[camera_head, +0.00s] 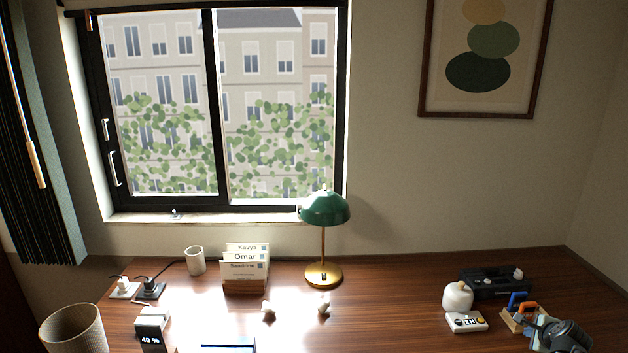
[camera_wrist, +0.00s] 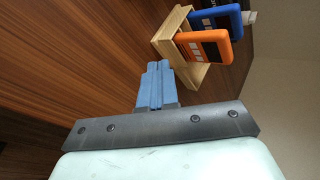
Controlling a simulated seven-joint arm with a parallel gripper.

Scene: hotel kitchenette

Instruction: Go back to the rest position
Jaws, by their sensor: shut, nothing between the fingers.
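My gripper (camera_wrist: 155,88) shows in the wrist view with its two blue fingers pressed together and nothing between them. In the head view my gripper (camera_head: 540,340) is at the lower right, partly hidden by my dark wrist. It is near a small wooden holder (camera_wrist: 172,35) that carries an orange device (camera_wrist: 205,48) and a blue device (camera_wrist: 217,20). In the wrist view the fingertips point toward the holder's side; I cannot tell whether they touch it.
A black machine (camera_head: 490,283), a white rounded jar (camera_head: 457,297) and a white box (camera_head: 467,321) stand close by on the wooden desk (camera_head: 390,290). A green lamp (camera_head: 325,208), a card rack (camera_head: 246,286) and a cup (camera_head: 195,260) stand farther left. The desk's middle right is clear.

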